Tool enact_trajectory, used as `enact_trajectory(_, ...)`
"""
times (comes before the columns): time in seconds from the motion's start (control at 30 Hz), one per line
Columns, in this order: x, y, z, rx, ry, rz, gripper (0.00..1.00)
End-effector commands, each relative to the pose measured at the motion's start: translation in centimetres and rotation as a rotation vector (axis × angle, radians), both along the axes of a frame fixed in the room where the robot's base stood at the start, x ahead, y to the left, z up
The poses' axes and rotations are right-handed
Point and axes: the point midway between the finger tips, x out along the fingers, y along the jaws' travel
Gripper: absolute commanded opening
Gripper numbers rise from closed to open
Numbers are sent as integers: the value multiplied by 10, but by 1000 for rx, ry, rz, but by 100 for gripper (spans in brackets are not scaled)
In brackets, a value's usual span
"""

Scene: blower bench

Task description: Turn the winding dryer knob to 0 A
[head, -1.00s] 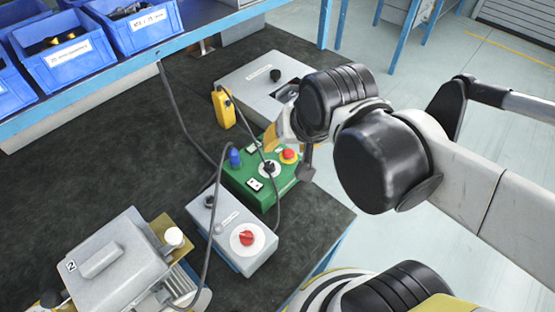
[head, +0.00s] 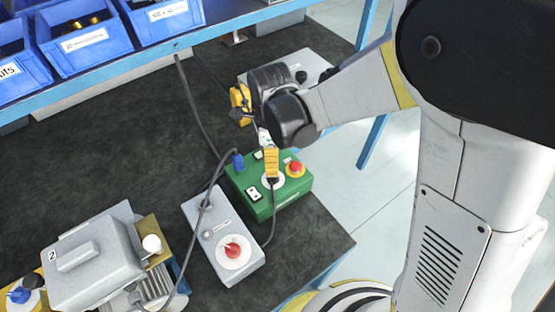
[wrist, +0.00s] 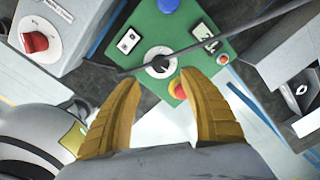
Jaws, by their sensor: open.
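A green box (head: 290,192) stands on the bench, with a black knob (wrist: 160,64) on a white dial, a rocker switch (wrist: 128,41), a small display (wrist: 203,34) and a red stop button on a yellow base (head: 295,169). No winding dryer label is legible, so I cannot tell by name which box it is. My gripper (wrist: 160,84) is open and empty. Its yellow fingers are over the green box, close to the black knob and apart on either side of its line in the wrist view. In the head view the fingers partly hide the knob.
A grey box (head: 208,237) with a red knob (head: 232,250) stands left of the green box. A dark cable (wrist: 215,42) crosses the green box near the knob. Blue bins (head: 84,41) line the shelf.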

Motion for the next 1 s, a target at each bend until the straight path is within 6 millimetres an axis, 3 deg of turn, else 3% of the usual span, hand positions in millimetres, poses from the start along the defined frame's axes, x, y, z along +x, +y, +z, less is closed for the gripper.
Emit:
enact_trajectory(0.2, 1, 0, -49, 1, -1, 1, 51)
enact_trajectory(0.4, 1, 0, -79, 1, -2, 1, 51)
enact_trajectory(0.83, 1, -1, -88, 1, -2, 1, 51)
enact_trajectory(1.0, 1, -1, -88, 1, -2, 1, 1)
